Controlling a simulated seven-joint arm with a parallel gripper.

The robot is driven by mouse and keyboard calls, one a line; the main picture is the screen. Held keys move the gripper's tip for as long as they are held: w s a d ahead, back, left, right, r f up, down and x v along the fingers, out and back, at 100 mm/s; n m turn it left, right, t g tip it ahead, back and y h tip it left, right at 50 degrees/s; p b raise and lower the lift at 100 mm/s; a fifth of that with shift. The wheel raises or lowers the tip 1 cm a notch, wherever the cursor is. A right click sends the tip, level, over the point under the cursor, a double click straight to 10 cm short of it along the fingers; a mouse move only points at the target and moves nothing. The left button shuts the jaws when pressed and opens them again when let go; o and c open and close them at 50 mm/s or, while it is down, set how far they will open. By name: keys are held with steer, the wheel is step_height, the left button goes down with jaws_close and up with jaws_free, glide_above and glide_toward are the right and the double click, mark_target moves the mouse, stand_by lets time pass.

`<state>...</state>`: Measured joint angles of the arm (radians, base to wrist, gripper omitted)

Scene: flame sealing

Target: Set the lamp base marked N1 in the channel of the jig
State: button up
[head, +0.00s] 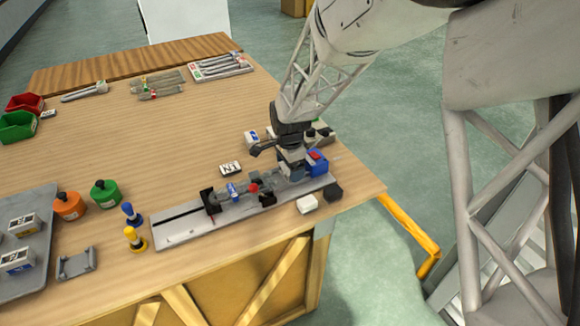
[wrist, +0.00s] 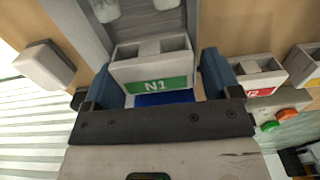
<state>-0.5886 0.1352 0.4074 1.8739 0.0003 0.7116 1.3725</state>
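The lamp base marked N1 (wrist: 152,72) is a pale block with a green label, between the two blue fingers of my gripper (wrist: 162,85) in the wrist view. The fingers lie along both its sides and appear closed on it. In the head view my gripper (head: 290,163) is at the right end of the grey jig (head: 180,232), and the base is mostly hidden there. A dark slot, the channel, runs along the jig. The jig's plate also shows behind the base in the wrist view (wrist: 90,32). I cannot tell whether the base touches the jig.
Another base with a red label, N2 (wrist: 258,78), stands to the right in the wrist view.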

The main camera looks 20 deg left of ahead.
steer(key=shift+s+d+f, duration=0.4)
steer(key=shift+f, duration=0.3)
steer(key=shift+c, duration=0.2)
steer(key=shift+r, duration=0.25)
steer(key=shift+c, duration=0.3)
steer(key=shift+o, duration=0.5)
steer(key=shift+r, duration=0.35)
steer(key=r, duration=0.8)
steer(key=shift+w+a, duration=0.3)
steer(key=shift+a, duration=0.05)
